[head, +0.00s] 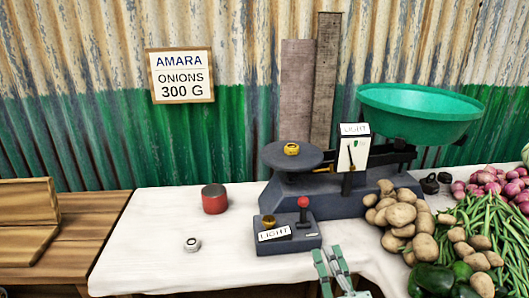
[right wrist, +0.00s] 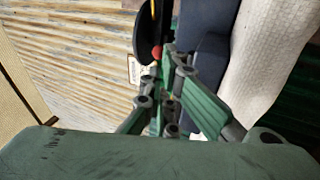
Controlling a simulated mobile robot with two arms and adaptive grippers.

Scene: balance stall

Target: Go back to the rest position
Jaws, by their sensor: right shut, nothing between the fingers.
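My right gripper (head: 328,251) comes in at the bottom of the head view, in front of the balance scale (head: 340,196) and below the control box (head: 288,240). Its green fingers point up and away; it is shut and empty. In the right wrist view the gripper fingers (right wrist: 163,85) stand in the middle, with a red knob (right wrist: 156,52) just past them. That knob looks like the red lever knob (head: 303,202) on the control box. My left gripper is not in the head view.
The scale carries a brass weight (head: 291,148) on its plate and an empty green pan (head: 415,112). A red tin (head: 214,199) and a small pale weight (head: 192,244) stand on the white cloth (head: 150,235). Potatoes (head: 398,215) and vegetables crowd the right. The cloth's left is mostly clear.

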